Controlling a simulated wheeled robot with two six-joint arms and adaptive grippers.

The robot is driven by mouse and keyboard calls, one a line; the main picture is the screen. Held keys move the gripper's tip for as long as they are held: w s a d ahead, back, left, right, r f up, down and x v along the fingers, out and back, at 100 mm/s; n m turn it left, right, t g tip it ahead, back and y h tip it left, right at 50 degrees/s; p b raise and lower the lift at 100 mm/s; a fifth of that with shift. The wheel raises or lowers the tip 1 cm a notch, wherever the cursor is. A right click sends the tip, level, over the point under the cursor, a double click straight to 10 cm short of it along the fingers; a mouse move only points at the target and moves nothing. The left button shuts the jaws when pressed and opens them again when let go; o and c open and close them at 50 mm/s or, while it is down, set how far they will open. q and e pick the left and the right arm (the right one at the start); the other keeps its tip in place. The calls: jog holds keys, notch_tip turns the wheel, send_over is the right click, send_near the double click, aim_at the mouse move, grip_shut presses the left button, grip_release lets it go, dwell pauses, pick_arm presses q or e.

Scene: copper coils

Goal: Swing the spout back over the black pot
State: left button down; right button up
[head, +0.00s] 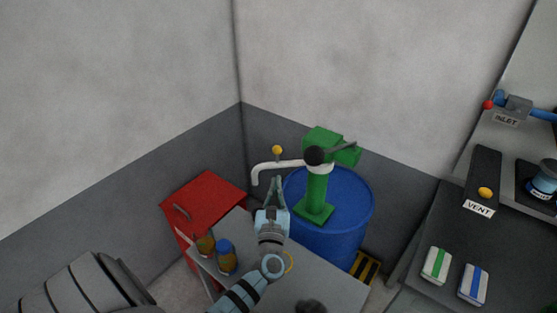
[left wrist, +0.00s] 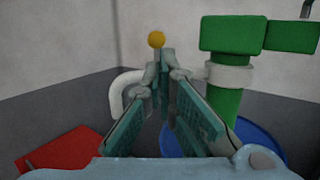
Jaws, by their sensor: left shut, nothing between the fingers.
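The white spout (head: 277,165) runs left from the green pump (head: 317,190) on the blue drum and bends down at its free end. A yellow knob (head: 277,150) stands up on it. My left gripper (head: 275,180) is shut and empty, its tips just below the spout in the head view. In the left wrist view the closed fingertips (left wrist: 165,55) point at the yellow knob (left wrist: 156,40) and hide part of the spout (left wrist: 118,90). I cannot tell whether they touch it. I cannot make out a black pot.
The blue drum (head: 345,220) stands in the corner behind a grey table (head: 325,285). A dark bench (head: 415,285) with a vent lever and two labelled packs is at the right.

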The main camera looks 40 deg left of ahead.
aim_at(275, 153)
pick_arm(q)
jog(key=x, duration=0.9)
jog(key=shift+a+f, duration=0.1)
jog(key=shift+a, duration=0.1)
jog(key=w+a+h+b, duration=0.1)
jog(key=b, duration=0.1)
jog(key=w+a+m+t+h+b, duration=0.1)
jog(key=b, duration=0.1)
jog(key=shift+a+f+m, duration=0.15)
jog(key=shift+a+m, duration=0.15)
jog(key=shift+w+a, duration=0.15)
jog(key=shift+a, duration=0.1)
jog(key=shift+r, duration=0.25)
jog(key=shift+d, duration=0.1)
